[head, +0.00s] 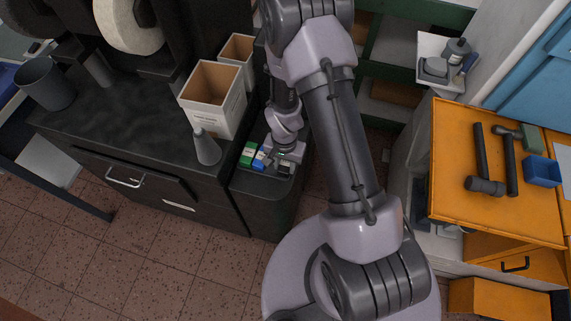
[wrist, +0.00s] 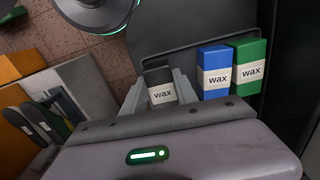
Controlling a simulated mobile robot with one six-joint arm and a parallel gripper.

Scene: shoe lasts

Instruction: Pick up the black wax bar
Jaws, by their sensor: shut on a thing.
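The black wax bar (wrist: 160,85), with a white "wax" label, is between the two fingers of my gripper (wrist: 158,98) in the wrist view. My gripper is shut on it. In the head view my gripper (head: 286,163) is at the small dark shelf beside the cabinet, and the black bar (head: 284,169) shows only in part there. I cannot tell whether the bar is touching the shelf or lifted.
A blue wax bar (wrist: 214,72) and a green wax bar (wrist: 250,66) stand close beside my gripper on the dark shelf (head: 262,187). A grey cone-shaped bottle (head: 206,148) and open boxes (head: 213,97) stand on the black cabinet top. An orange bench (head: 450,205) is at right.

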